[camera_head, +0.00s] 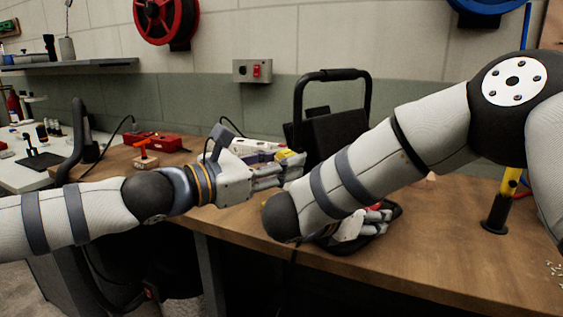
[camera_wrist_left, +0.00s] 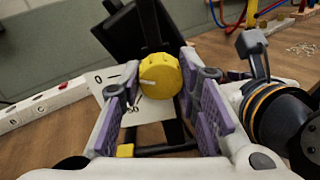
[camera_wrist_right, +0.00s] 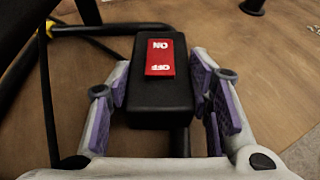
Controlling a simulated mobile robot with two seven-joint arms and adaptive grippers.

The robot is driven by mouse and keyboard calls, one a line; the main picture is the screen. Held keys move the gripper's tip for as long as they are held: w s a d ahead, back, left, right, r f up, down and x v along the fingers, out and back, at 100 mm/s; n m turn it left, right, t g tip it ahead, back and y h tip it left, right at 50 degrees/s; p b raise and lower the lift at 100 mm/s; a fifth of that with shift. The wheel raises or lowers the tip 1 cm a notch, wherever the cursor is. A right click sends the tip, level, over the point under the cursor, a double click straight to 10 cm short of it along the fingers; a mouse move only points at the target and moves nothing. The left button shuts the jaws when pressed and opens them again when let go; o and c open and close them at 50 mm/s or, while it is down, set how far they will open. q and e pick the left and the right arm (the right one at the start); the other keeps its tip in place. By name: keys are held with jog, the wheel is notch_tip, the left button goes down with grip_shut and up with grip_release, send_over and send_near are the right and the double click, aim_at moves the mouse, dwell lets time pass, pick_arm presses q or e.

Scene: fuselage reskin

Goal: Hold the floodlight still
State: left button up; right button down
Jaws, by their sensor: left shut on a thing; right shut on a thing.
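The black floodlight (camera_head: 335,135) stands on the workbench in its tubular frame; its dark panel also shows in the left wrist view (camera_wrist_left: 128,32). My left gripper (camera_head: 287,174) is shut on a yellow knob (camera_wrist_left: 160,76) on a white plate marked 0 and a line, beside the floodlight. My right gripper (camera_wrist_right: 160,92) is shut on a black box (camera_wrist_right: 160,108) with a red ON/OFF rocker switch (camera_wrist_right: 160,57), low by the frame. In the head view my right forearm hides part of the right gripper and the floodlight.
The wooden workbench (camera_head: 440,250) has bare room at front right. A white power strip (camera_wrist_left: 42,104) lies left of the knob. Red tool boxes (camera_head: 160,142) and an orange-handled tool (camera_head: 144,152) sit at the back left. A yellow-and-black post (camera_head: 502,203) stands at right.

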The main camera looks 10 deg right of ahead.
pick_arm(q)
jog(key=o, duration=1.2)
jog(key=shift+a, duration=0.1)
jog(key=v, duration=1.2)
jog(key=w+d+n, duration=0.1)
jog(key=d, duration=0.2)
jog(key=w+d+n, duration=0.2)
jog(key=d, duration=0.1)
jog(key=w+d+n, duration=0.1)
jog(key=w+d, duration=0.1)
jog(key=d, duration=0.2)
jog(key=shift+f, duration=0.15)
